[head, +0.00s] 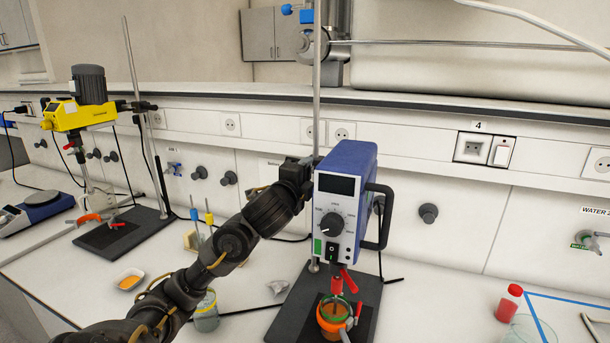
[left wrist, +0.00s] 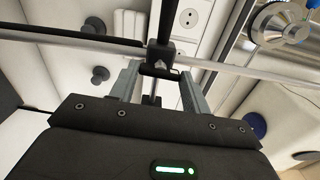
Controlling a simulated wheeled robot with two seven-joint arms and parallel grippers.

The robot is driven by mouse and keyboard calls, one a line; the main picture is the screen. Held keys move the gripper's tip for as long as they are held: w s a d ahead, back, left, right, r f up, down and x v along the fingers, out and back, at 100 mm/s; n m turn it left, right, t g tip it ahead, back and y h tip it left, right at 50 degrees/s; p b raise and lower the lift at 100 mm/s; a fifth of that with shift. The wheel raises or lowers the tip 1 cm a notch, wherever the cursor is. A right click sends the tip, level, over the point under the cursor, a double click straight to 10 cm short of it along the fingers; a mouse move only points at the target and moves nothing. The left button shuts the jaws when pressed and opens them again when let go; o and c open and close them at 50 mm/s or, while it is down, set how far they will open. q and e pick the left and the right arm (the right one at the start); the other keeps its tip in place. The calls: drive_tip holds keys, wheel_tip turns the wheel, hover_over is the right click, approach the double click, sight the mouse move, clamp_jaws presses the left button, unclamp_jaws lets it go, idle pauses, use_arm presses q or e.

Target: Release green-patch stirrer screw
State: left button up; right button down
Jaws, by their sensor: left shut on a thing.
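The blue and white stirrer (head: 345,200) has a green patch at the lower left of its front. It is mounted on a vertical rod (head: 317,100), above an orange beaker (head: 335,317). My left gripper (head: 303,166) is behind the stirrer's upper left, close to the rod; its fingertips are largely hidden in the head view. In the left wrist view, the left gripper (left wrist: 160,80) has its two grey fingers on either side of a small dark screw (left wrist: 160,69) at the rod clamp, and is shut on it. My right gripper is not in view.
A yellow stirrer (head: 85,112) on its own stand is at the left. A red-capped bottle (head: 509,303) and a glass dish (head: 525,331) are at the right. A small beaker (head: 206,312) stands beside my left arm. A wall ledge runs behind the rod.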

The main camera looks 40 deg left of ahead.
use_arm(q)
drive_tip(key=shift+n, duration=0.4)
drive_tip(key=o, duration=1)
drive_tip(key=shift+w, duration=0.1)
